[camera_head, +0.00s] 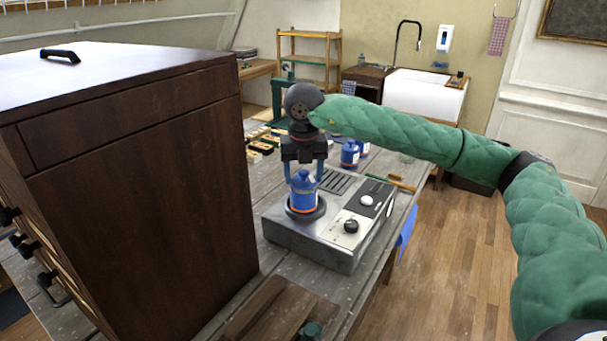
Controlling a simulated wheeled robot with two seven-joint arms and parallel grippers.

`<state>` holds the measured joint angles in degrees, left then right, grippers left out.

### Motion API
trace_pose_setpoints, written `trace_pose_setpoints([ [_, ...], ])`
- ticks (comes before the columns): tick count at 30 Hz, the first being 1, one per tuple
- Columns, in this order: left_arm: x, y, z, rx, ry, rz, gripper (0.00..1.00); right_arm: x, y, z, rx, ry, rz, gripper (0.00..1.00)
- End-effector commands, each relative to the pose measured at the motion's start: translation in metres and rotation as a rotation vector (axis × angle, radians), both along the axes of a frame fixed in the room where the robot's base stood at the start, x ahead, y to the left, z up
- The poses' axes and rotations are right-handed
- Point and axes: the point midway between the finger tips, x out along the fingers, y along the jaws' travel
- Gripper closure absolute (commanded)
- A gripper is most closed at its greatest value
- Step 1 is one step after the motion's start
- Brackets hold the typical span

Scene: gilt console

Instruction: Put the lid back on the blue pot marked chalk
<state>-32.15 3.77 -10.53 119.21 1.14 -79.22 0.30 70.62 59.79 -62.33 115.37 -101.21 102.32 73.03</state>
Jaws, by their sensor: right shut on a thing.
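A blue pot (303,197) with an orange band near its base stands upright on the dark round plate of a grey appliance. Its blue lid (303,177) appears to be at the top, between the fingers of my right gripper (304,178). That gripper points straight down and is shut on the lid; I cannot tell whether the lid is fully seated. Two similar blue pots, one nearer (349,155) and one farther (363,148), stand behind on the bench. I cannot read which pot is marked chalk. My left gripper is not in view.
The grey appliance (338,252) has knobs and a slotted vent. A large dark wooden cabinet (140,180) stands close on the left. A wooden tray (265,310) lies at the front of the bench. Small tools lie behind. A white sink (425,97) is at the back.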

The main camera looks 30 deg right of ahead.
Motion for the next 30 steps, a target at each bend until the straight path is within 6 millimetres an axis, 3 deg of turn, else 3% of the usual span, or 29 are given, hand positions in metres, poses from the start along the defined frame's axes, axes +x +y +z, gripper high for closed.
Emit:
trace_pose_setpoints([
  [30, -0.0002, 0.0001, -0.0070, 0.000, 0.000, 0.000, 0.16, 0.0000, 0.0000, 0.0002, 0.000, 0.000, 0.000, 0.60],
])
